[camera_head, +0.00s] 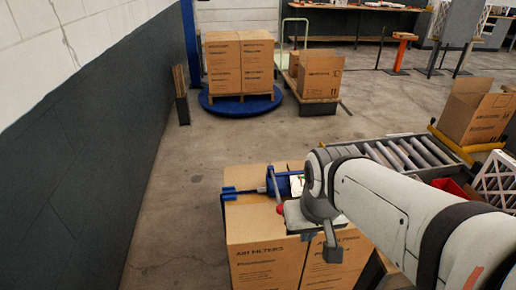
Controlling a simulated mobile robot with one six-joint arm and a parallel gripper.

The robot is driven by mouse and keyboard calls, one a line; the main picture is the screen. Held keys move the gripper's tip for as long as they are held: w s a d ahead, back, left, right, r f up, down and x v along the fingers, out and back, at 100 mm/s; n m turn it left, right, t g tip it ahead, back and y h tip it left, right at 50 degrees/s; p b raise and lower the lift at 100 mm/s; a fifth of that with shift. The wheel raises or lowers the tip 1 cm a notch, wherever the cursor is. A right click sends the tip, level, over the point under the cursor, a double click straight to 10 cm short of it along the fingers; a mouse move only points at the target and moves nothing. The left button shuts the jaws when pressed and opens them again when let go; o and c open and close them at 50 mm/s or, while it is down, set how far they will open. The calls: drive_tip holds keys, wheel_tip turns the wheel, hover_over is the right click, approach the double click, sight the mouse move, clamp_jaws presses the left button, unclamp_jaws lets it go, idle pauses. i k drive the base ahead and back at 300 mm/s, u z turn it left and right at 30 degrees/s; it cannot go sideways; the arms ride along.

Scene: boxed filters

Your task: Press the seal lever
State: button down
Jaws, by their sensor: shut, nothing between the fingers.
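A blue sealing tool (284,185) lies on top of the cardboard boxes (262,240) in front of me. A thin grey lever (273,186) with a red knob (280,209) stands at its near side; I take it for the seal lever. My gripper (332,254) points down in front of the boxes' near upper edge, right of the red knob. It is shut and empty. My wrist hides the right part of the tool and box tops. I cannot tell whether any part of my wrist touches the lever.
A roller conveyor (405,152) runs behind my arm, with an open carton (474,110) and a red bin (450,187) near it. Boxes (239,63) stand on a blue turntable (240,106) farther back. A wall (75,150) bounds the left; floor between is clear.

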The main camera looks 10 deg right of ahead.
sight(280, 207)
drive_tip(key=z, duration=1.75)
drive_tip(key=k, duration=1)
drive_tip(key=u, duration=1.1)
drive_tip(key=i, duration=1)
drive_tip(key=u, duration=0.05)
